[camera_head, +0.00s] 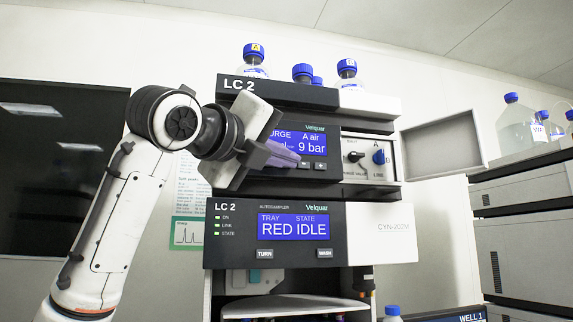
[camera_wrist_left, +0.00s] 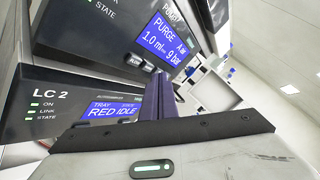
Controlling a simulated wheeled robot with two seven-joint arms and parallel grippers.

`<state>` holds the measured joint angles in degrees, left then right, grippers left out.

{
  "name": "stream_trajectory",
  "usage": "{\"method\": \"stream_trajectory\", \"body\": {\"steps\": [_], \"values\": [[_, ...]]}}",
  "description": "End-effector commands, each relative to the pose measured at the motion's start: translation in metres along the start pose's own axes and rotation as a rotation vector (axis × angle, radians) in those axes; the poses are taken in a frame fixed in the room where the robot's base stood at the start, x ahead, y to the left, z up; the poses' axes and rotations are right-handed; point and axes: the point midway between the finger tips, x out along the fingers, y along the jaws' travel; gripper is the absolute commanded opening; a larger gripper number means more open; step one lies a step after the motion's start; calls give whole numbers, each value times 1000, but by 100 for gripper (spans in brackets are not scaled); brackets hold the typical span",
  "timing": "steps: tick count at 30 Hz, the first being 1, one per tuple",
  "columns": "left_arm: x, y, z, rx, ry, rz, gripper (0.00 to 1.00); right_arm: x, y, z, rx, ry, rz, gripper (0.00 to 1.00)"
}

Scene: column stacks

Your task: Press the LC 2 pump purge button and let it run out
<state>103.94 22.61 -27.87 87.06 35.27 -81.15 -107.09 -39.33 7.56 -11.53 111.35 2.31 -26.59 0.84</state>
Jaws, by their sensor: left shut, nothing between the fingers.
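The LC 2 pump (camera_head: 316,122) is a dark-fronted module in the stack. Its blue screen (camera_head: 310,143) reads PURGE, A air and 9 bar; in the wrist view the screen (camera_wrist_left: 167,42) also shows 1.0 ml. My left gripper (camera_head: 292,158) is shut and empty, its fingers in front of the pump's panel below the screen. Small plus and minus buttons (camera_head: 312,165) show right of the fingertips. The gripper hides the panel's left part in the head view.
Below is the LC 2 autosampler (camera_head: 335,255), its screen reading RED IDLE. A valve panel (camera_head: 368,160) with knobs and an open door (camera_head: 443,148) stand to the right. Capped bottles (camera_head: 254,60) stand on top. A dark monitor (camera_head: 50,165) is at left.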

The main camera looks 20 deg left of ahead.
Motion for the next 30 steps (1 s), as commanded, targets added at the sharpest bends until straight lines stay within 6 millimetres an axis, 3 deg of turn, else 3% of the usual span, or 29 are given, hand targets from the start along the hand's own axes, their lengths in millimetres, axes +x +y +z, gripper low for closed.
{"method": "stream_trajectory", "body": {"steps": [9, 22, 30], "values": [[-2, -2, -1, 1, 0, -2, 0, 0, 0, 0, 0, 0, 1, 26], [-30, -22, -22, 2, -1, -3, 0, 4, 1, 4, 0, 1, 1, 26], [-35, -26, -26, 0, 0, -1, 0, 4, 1, 4, 0, 1, 1, 26]]}}
